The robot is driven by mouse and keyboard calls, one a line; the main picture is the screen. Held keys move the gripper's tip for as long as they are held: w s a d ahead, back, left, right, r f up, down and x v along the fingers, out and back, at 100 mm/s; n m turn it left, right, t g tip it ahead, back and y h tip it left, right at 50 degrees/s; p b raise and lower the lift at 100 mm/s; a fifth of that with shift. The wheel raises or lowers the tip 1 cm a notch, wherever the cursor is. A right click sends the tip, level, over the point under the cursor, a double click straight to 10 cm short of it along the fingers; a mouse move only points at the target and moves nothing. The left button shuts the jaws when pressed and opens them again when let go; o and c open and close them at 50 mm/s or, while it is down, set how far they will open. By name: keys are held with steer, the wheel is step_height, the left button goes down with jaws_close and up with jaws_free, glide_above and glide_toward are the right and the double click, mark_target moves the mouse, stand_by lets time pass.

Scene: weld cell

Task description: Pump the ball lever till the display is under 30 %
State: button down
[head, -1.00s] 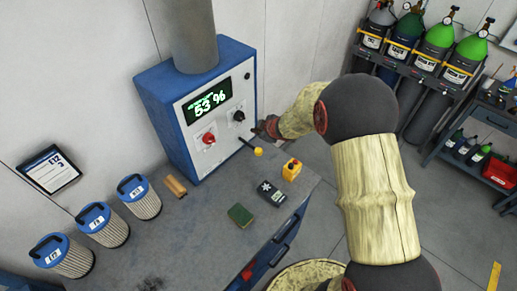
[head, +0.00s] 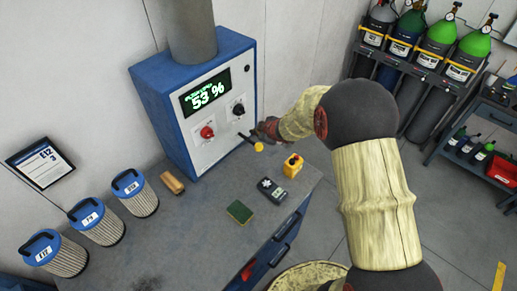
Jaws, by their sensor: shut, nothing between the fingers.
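The blue and white machine (head: 172,112) stands at the back of the bench. Its display (head: 206,92) reads 53 % in green-white digits. The ball lever (head: 258,147) sticks out low on the right of its front panel, a dark rod with a yellow ball at its end. My gripper (head: 262,133) is shut with nothing in it, just behind and right of the lever, close to the rod. I cannot tell whether it touches the rod. A red knob (head: 207,132) and a black knob (head: 238,110) are on the panel above the lever.
On the bench (head: 190,235) lie a yellow box with a button (head: 292,168), a dark handheld device (head: 271,189), a green pad (head: 239,212) and a wooden-handled brush (head: 172,184). Several filter cartridges (head: 97,222) stand at left. Gas cylinders (head: 436,38) stand in a rack at back right.

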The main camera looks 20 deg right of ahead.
mark_target(258, 147)
steer(key=shift+f+b, duration=1.5)
steer(key=shift+f, duration=0.65)
steer(key=shift+f+b, duration=0.3)
steer(key=shift+f, duration=0.1)
steer(key=shift+s+f+b, duration=0.1)
steer(key=shift+f+b, duration=1.75)
steer(key=shift+f, duration=0.45)
stand_by(1.8)
stand_by(0.5)
steer(key=shift+r+p, duration=2.5)
steer(key=shift+r, duration=0.25)
